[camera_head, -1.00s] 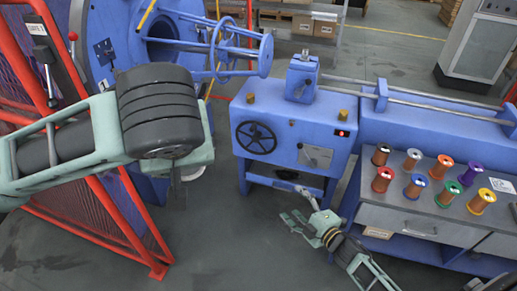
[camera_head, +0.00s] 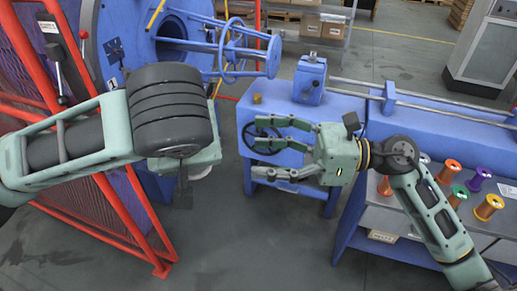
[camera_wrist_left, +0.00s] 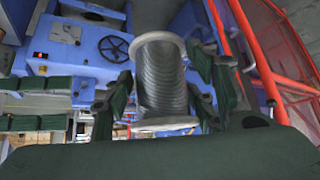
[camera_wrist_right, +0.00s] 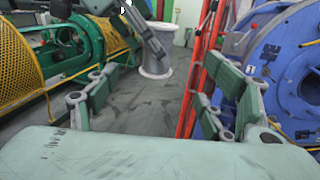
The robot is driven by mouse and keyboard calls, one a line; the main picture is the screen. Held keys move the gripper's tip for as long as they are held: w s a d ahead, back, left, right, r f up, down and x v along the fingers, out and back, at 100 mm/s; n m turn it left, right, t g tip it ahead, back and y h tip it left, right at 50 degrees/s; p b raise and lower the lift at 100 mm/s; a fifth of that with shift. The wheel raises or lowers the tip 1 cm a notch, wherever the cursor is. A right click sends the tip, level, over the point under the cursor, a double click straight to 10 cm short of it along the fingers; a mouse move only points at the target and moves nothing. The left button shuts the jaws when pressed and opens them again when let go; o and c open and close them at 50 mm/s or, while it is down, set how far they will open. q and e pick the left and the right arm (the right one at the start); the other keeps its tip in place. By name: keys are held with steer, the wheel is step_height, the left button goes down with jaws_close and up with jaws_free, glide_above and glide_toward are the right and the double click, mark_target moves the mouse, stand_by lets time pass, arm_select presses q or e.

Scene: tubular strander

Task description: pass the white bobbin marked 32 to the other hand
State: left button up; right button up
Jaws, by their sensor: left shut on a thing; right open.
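The bobbin (camera_wrist_left: 160,80) has pale round flanges and a grey wound body. In the left wrist view it sits between the fingers of my left gripper (camera_wrist_left: 158,98), which is shut on it. I cannot read its mark.
Red fence bars (camera_head: 130,220) stand at the left. The blue machine (camera_head: 345,110) lies behind my right gripper. Several coloured spools stand on a grey bench (camera_head: 375,215).

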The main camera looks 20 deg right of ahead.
steer(key=x, duration=1.2)
steer(key=shift+s+a+f, duration=0.1)
steer(key=shift+s, duration=0.1)
steer(key=c, duration=1.8)
arm_select(q)
steer(key=o, duration=1.8)
